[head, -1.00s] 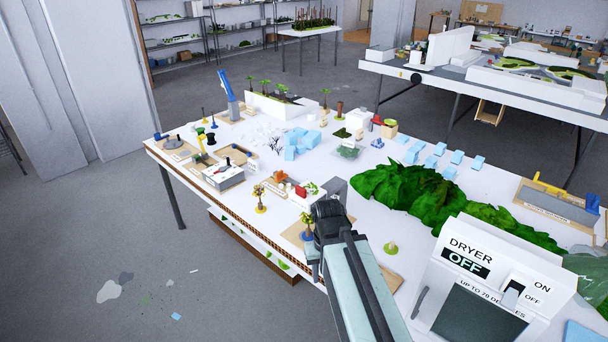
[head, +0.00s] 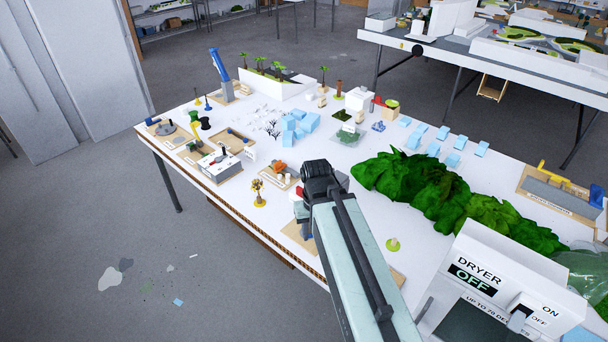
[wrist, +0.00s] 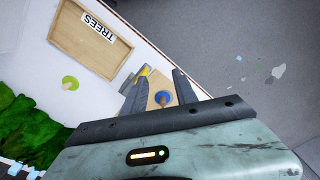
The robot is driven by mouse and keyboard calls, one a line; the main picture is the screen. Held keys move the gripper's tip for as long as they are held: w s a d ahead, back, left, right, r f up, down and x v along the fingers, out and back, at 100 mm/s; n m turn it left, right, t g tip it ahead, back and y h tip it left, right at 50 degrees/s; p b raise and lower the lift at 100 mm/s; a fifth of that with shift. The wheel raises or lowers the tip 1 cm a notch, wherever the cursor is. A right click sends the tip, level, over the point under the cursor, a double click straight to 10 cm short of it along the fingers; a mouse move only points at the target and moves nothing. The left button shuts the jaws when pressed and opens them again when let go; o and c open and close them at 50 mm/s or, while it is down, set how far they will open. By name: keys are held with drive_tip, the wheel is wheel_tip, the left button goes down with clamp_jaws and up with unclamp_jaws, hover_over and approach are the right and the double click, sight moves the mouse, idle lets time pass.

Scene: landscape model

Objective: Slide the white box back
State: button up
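Several white boxes show in the head view, and I cannot tell which one the task means. A white box (head: 360,99) stands at the back of the table. A long white planter box (head: 258,84) holds small trees at the back left. A blue disc with a brown peg (wrist: 162,98) shows between and below the fingers, and a yellow thing lies by the left finger. No white box is between the fingers.
A dryer model (head: 496,285) stands at the right front, with green foliage (head: 425,190) behind it. Light blue blocks (head: 298,126) lie mid-table. A wooden tray labelled TREES (wrist: 90,40) lies near the table edge.

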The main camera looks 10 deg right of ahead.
drive_tip(key=w+r+n+p, duration=0.1)
drive_tip(key=w+r+p, duration=0.3)
drive_tip(key=r+p, duration=0.8)
drive_tip(key=w+n+b, duration=0.1)
drive_tip(key=w, duration=0.2)
drive_tip(key=w+n, duration=0.2)
drive_tip(key=w, duration=0.1)
drive_tip(key=w+n+b, duration=0.1)
drive_tip(key=w+n, duration=0.1)
drive_tip(key=w, duration=0.1)
drive_tip(key=shift+a+r+b, duration=0.3)
drive_tip(key=shift+a+r, duration=0.05)
drive_tip(key=shift+a, duration=0.05)
drive_tip(key=shift+w+n, duration=0.4)
drive_tip(key=shift+n, duration=0.2)
wheel_tip(320, 180, down, 8)
drive_tip(key=b, duration=0.8)
drive_tip(key=shift+r, duration=0.1)
clamp_jaws()
